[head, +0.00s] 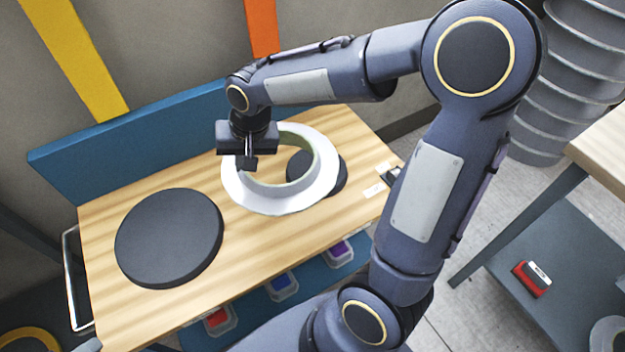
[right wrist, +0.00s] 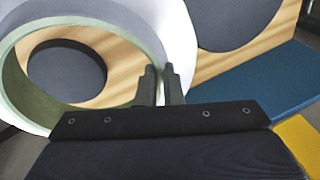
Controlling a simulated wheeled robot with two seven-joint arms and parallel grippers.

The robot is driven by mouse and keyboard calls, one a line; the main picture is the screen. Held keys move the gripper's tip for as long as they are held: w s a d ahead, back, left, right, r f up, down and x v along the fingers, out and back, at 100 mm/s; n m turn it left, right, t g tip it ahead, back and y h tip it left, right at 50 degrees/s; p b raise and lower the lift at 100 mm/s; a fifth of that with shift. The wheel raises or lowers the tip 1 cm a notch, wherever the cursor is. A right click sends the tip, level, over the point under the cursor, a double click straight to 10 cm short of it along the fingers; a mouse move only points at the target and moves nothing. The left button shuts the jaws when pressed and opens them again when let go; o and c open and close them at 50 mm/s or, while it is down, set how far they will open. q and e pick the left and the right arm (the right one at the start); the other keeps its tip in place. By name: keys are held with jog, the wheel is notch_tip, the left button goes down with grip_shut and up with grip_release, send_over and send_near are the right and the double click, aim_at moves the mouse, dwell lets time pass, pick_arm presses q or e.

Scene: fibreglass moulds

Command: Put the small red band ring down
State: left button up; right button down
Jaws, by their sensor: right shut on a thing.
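A white flanged ring (head: 240,194) with a pale green inner wall is in the middle of the head view, over the wooden bench top (head: 270,232). No red band shows on it. My right gripper (head: 246,163) is shut on the ring's wall at its left side. In the right wrist view the fingertips (right wrist: 161,75) pinch the wall of the ring (right wrist: 178,40). A black disc (head: 340,178) shows through the ring's opening and past its right edge. The ring appears raised above the bench, but the gap is hard to judge. My left gripper is not in view.
A larger black disc (head: 168,238) lies left of the ring. A blue board (head: 150,142) stands along the bench's back edge. Small bins (head: 281,286) sit below the front edge. A red block (head: 530,279) lies on a lower shelf at right. The bench front is clear.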

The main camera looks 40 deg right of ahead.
jog(key=w+d+f, duration=0.1)
jog(key=d+f, duration=0.2)
jog(key=d, duration=0.1)
jog(key=w+d+f+b, duration=0.1)
jog(key=d+f, duration=0.2)
jog(key=d, duration=0.1)
jog(key=w+d+f, duration=0.1)
jog(key=d+f, duration=0.2)
jog(key=d, duration=0.2)
jog(key=shift+w+f, duration=0.25)
jog(key=shift+w, duration=0.15)
notch_tip(320, 180, down, 3)
jog(key=shift+d+f+b, duration=0.15)
jog(key=shift+f+b, duration=0.05)
jog(key=shift+b, duration=0.25)
jog(key=c, duration=1.6)
grip_release()
